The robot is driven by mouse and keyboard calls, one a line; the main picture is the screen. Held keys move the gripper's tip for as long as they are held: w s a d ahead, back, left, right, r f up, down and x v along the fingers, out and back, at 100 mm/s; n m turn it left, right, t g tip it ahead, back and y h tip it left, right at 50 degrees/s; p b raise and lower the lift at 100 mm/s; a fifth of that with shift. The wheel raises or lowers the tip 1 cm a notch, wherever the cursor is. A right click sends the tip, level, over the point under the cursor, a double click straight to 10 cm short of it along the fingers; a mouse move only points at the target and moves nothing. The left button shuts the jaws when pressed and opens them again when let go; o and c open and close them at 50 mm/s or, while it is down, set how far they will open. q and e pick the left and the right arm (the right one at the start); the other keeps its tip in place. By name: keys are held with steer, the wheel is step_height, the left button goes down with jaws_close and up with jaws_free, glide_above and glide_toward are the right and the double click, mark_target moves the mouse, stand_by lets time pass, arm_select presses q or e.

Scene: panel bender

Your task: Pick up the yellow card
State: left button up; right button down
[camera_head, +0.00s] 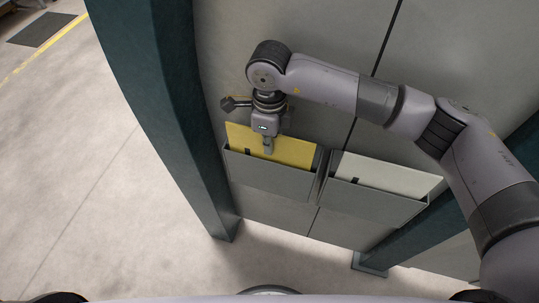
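The yellow card (293,152) stands in the left of two grey holders on the panel, with its upper part showing above the holder's front. The holder hides its lower part. My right gripper (268,146) points down at the card's top area and covers a piece of it. I see its fingers nearly edge-on, so I cannot tell whether they are open or shut, or whether they touch the card. My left gripper is not in view.
A white card (385,174) stands in the right holder (374,201). The left holder (268,174) is beside it. A dark green post (165,110) rises left of the panel (330,40).

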steer(key=shift+r, duration=0.1)
step_height(320, 180, up, 20)
steer(key=b, duration=0.4)
stand_by(0.3)
